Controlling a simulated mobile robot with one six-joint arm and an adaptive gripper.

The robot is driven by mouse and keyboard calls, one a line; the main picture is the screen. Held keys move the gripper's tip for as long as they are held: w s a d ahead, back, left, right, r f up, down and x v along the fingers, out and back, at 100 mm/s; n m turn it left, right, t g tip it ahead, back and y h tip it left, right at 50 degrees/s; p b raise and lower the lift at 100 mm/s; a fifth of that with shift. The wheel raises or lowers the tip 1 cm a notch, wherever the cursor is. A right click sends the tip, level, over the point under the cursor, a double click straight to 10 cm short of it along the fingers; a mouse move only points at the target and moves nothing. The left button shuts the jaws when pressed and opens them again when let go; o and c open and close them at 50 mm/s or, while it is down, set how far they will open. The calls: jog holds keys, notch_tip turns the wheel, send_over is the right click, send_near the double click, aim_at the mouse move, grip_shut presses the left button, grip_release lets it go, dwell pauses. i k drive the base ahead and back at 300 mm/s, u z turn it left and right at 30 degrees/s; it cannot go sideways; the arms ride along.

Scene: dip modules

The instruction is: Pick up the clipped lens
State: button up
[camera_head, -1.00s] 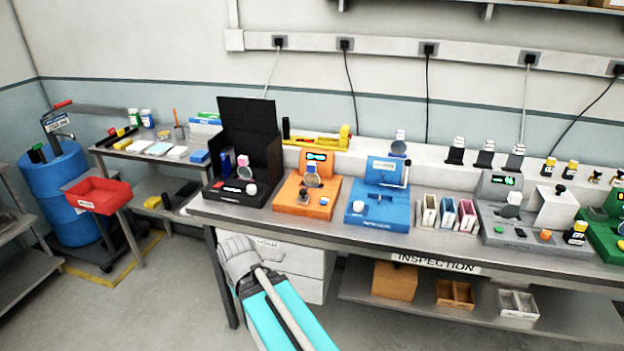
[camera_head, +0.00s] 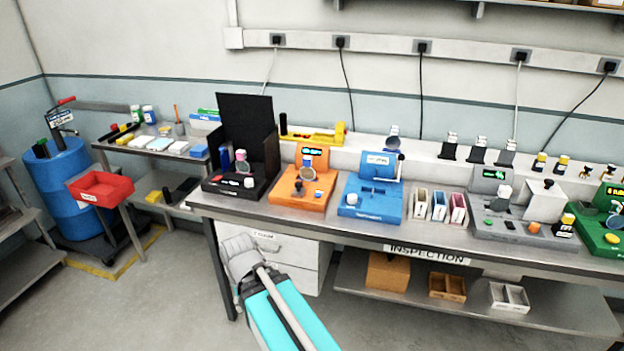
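Small round lenses show at several stations on the long bench, and I cannot tell which one is the clipped lens. A pinkish one (camera_head: 241,158) stands in the black station (camera_head: 243,190). A grey one (camera_head: 306,171) stands at the orange station (camera_head: 300,190). A bluish one (camera_head: 393,144) stands above the back of the blue station (camera_head: 372,206). A pale disc (camera_head: 503,193) is at the grey station (camera_head: 515,230), and a bluish disc (camera_head: 614,222) is at the green station at the right edge. My gripper's fingers do not show; only my grey and turquoise arm shows, in front of the bench.
The bench edge (camera_head: 430,247) runs across the middle, with a shelf and small boxes below. Three small slotted holders (camera_head: 437,206) stand between the blue and grey stations. A red bin (camera_head: 100,188), a blue drum (camera_head: 68,192) and a side table are at left. Floor in front is clear.

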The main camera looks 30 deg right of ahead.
aim_at(306, 173)
jog(key=k, duration=1.15)
jog(key=u, duration=0.2)
jog(key=i, duration=1.25)
jog(key=z, duration=0.6)
jog(key=i, duration=0.8)
jog(key=z, duration=0.6)
